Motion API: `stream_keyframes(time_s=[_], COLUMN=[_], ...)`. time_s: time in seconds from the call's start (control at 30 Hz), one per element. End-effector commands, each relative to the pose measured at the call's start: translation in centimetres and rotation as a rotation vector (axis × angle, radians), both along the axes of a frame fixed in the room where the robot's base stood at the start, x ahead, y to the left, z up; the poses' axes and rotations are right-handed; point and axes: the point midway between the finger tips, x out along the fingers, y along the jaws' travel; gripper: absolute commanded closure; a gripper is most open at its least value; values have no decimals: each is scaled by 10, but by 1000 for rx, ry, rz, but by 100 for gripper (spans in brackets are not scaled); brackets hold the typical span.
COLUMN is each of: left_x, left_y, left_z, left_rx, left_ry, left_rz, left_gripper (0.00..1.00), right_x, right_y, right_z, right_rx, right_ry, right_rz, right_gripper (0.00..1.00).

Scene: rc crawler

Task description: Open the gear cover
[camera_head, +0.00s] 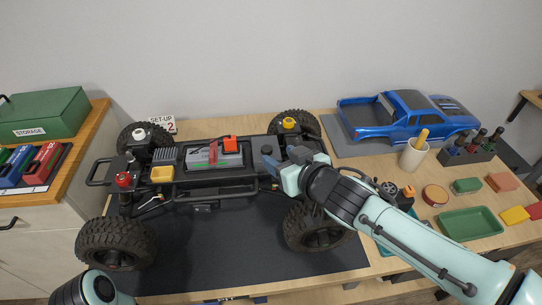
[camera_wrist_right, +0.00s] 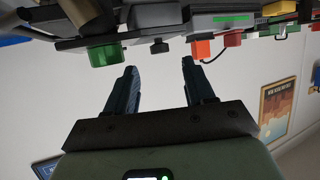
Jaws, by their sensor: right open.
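The RC crawler chassis (camera_head: 225,180) stands on a dark mat with its body shell off. It shows black rails, a battery with a grey and green top (camera_head: 201,157), an orange-red block (camera_head: 230,144) and big black tyres. I cannot clearly make out the gear cover among the dark parts; my right gripper and arm hide part of that end. My right gripper (camera_head: 273,160) is over the right half of the chassis. In the right wrist view its two fingers (camera_wrist_right: 160,88) are apart and empty, close to a small black knob (camera_wrist_right: 159,46) and a green cap (camera_wrist_right: 104,53). My left gripper is out of view.
A blue truck body (camera_head: 405,116) lies on a grey mat at the back right. A cup (camera_head: 413,155), a green tray (camera_head: 469,224) and small parts are on the right. A storage cabinet with a green box (camera_head: 43,115) stands left. The dark mat's front (camera_head: 220,255) is mostly clear.

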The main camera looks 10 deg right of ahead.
Motion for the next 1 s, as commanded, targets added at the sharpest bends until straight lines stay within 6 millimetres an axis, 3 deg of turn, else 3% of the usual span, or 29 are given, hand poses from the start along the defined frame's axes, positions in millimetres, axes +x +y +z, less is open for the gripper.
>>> stream_keyframes(time_s=[0.1,0.3,0.67,0.7,0.87,1.0], left_x=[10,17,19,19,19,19], left_y=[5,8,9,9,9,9], left_z=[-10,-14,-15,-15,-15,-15], left_rx=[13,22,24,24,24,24], left_ry=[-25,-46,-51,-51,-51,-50], left_rz=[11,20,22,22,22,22], left_gripper=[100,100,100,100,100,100], right_x=[20,40,45,45,45,45], right_y=[9,16,18,18,18,18], right_z=[-11,-18,-19,-19,-19,-19], right_rx=[0,-1,0,0,0,0], right_ry=[1,1,-1,-1,-1,0], right_rz=[2,1,0,0,0,0], right_gripper=[47,47,47,50,100,100])
